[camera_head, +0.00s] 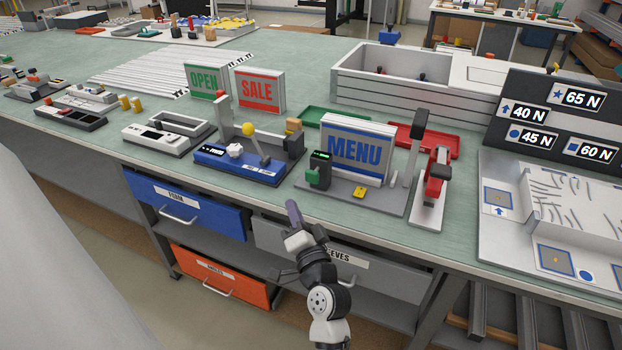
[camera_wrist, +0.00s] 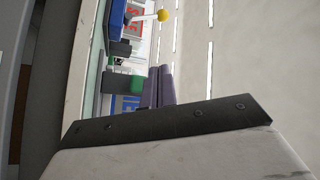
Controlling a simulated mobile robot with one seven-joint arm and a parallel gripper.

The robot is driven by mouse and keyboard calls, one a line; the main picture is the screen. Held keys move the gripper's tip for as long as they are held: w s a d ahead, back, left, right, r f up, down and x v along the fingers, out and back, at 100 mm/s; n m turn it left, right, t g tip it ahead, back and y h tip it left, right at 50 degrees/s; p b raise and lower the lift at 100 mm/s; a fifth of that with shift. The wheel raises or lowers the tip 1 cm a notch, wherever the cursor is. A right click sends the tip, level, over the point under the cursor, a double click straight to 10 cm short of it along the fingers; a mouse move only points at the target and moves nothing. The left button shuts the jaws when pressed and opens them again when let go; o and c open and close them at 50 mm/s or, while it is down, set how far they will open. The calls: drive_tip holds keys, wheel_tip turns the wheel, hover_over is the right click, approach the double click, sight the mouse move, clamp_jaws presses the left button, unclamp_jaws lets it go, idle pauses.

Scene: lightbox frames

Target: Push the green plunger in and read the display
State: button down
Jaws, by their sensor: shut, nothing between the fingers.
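The green plunger (camera_head: 312,178) sticks out of the front of a small dark upright box (camera_head: 321,160) on a grey base. The box has a small green-lit display (camera_head: 320,154) near its top, too small to read. My gripper (camera_head: 292,207) is shut and empty, in front of the table edge, nearer the camera and a little left of the plunger. In the wrist view the paired purple-grey fingers (camera_wrist: 158,85) appear just right of the green plunger (camera_wrist: 131,83). I cannot tell there whether they touch; in the head view they look apart.
A MENU sign (camera_head: 356,148) stands behind the plunger box, with a yellow piece (camera_head: 359,192) on the base in front. A blue device (camera_head: 238,165) with a yellow ball is to the left. A red-and-black device (camera_head: 435,180) is to the right. Drawers (camera_head: 330,255) lie below the table edge.

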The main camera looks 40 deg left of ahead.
sight(314, 180)
drive_tip(key=shift+w+a+b, duration=0.3)
drive_tip(key=shift+w, duration=0.9)
drive_tip(key=shift+w+a+b, duration=0.25)
drive_tip(key=shift+w+a, duration=0.05)
drive_tip(key=shift+w, duration=0.9)
drive_tip(key=shift+w+a+b, duration=0.3)
drive_tip(key=shift+w, duration=0.9)
drive_tip(key=shift+w, duration=0.1)
drive_tip(key=shift+w+a, duration=0.1)
drive_tip(key=shift+w, duration=0.25)
drive_tip(key=shift+w+a+b, duration=0.2)
drive_tip(key=shift+w+b, duration=0.3)
drive_tip(key=shift+w, duration=0.3)
drive_tip(key=shift+w+a+b, duration=0.15)
drive_tip(key=shift+w+b, duration=0.35)
drive_tip(key=shift+w, duration=0.25)
idle(0.5)
drive_tip(key=shift+s+d+p, duration=0.25)
drive_tip(key=shift+s+p, duration=0.05)
drive_tip(key=shift+s, duration=0.7)
drive_tip(key=shift+s+d+p, duration=0.25)
drive_tip(key=shift+s, duration=0.75)
drive_tip(key=shift+s+d+p, duration=0.2)
drive_tip(key=shift+s, duration=0.6)
drive_tip(key=shift+s+d+p, duration=0.15)
drive_tip(key=shift+s, duration=0.7)
drive_tip(key=shift+s+d+p, duration=0.2)
drive_tip(key=shift+s, duration=0.6)
